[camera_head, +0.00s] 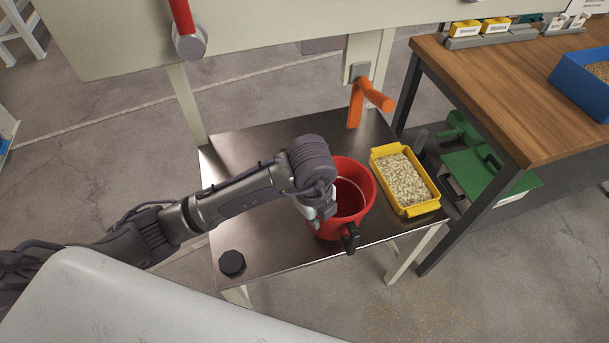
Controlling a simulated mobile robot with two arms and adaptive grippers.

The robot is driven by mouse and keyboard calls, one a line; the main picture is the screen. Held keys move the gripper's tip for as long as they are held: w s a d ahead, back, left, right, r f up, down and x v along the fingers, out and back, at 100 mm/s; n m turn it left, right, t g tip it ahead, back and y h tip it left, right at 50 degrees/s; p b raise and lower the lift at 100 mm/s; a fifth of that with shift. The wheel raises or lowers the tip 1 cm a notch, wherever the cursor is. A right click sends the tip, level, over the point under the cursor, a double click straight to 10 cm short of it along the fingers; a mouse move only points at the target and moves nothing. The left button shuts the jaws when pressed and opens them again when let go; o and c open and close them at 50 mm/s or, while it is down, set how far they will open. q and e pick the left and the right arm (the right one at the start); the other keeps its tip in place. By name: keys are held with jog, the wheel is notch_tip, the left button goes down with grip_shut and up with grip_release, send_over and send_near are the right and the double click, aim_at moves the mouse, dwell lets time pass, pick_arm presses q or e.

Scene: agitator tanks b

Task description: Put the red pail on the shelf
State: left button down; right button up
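The red pail (367,188) stands on the bare steel top (262,143) of a small pale-legged stand, near its front edge. A black part (351,240) sticks out at the pail's front side. My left gripper (322,208) is down at the pail's left rim, overlapping it in the view. Its fingers are mostly hidden by the wrist and against the pail, so I cannot see whether they grip the rim. My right gripper is not in view. No shelf that I can clearly identify as the task's shelf shows.
A yellow bin of pale pellets (405,182) stands just right of the pail. An orange handle (363,102) rises behind. A black knob (231,263) sits at the front left. A wooden workbench (500,95) with a blue bin (583,83) is at right. The steel top's back left is clear.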

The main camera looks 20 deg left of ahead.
pick_arm(q)
jog(key=shift+w+a+f+p, duration=0.15)
jog(key=shift+w+a+f, duration=0.45)
jog(key=shift+w+a, duration=1.1)
jog(key=shift+w+a+f+p, duration=0.1)
jog(key=shift+w+a+f, duration=0.7)
jog(key=shift+w, duration=1.6)
jog(key=shift+w+a+f+p, duration=0.15)
jog(key=shift+w+a+f, duration=0.2)
jog(key=shift+w+a, duration=1.5)
jog(key=shift+w+d, duration=0.2)
jog(key=shift+d, duration=0.05)
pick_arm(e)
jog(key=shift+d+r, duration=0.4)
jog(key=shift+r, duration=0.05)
pick_arm(q)
jog(key=shift+f, duration=0.1)
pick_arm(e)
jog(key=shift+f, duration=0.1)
pick_arm(q)
jog(key=c, duration=1.7)
grip_release()
jog(key=shift+c, duration=0.2)
jog(key=o, duration=0.4)
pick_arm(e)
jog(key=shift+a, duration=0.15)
